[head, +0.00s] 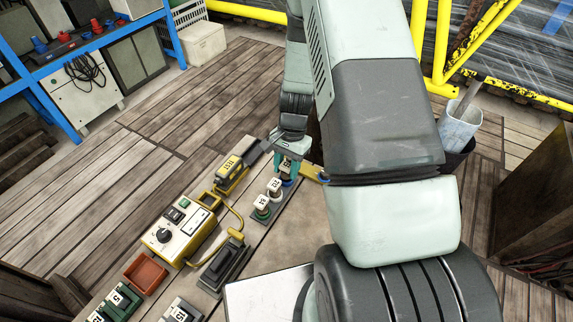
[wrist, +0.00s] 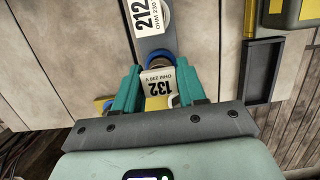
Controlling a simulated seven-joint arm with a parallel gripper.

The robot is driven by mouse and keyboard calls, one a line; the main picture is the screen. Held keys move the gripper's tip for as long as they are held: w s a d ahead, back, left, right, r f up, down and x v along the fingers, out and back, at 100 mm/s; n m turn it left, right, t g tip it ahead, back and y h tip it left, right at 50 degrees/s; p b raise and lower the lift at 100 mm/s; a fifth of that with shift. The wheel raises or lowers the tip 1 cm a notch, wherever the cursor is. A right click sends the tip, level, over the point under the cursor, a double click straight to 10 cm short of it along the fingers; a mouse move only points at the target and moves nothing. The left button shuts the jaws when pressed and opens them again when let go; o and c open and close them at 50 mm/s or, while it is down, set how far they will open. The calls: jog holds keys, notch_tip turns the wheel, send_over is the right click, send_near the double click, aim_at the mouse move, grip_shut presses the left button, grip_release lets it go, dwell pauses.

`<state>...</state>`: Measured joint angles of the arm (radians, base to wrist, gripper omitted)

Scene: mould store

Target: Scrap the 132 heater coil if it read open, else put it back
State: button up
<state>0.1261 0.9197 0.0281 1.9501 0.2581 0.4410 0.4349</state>
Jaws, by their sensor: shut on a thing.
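My gripper (head: 287,168) has teal fingers, and in the wrist view (wrist: 158,90) it is shut on a heater coil labelled 132 (wrist: 158,82), OHM 230 V. A blue ring shows beside that coil, at the end of a grey rack (wrist: 150,43). I cannot tell whether the coil touches the rack. The coil labelled 212 (wrist: 150,15) stands on the rack; it also shows in the head view (head: 274,187), with another white-labelled coil (head: 262,203) beside it. A yellow-framed tester (head: 180,232) with a dial stands to the left; its reading is not legible.
A yellow device (head: 231,172) lies behind the tester. A red-brown tray (head: 147,272), green numbered blocks (head: 119,300) and a dark grey holder (head: 224,265) stand on the bench. A whitish container (head: 460,125) is at the right. My arm hides the bench's right part.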

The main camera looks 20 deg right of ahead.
jog(key=shift+f, duration=0.3)
dwell(0.5)
dwell(0.3)
jog(key=o, duration=1.7)
jog(key=shift+s+a+v, duration=0.15)
jog(key=shift+a+v, duration=0.05)
jog(key=shift+v, duration=1)
jog(key=shift+s+a+v, duration=0.2)
jog(key=shift+v, duration=1.05)
jog(key=shift+s+a+v, duration=0.15)
jog(key=shift+v, duration=1.05)
jog(key=shift+r, duration=0.2)
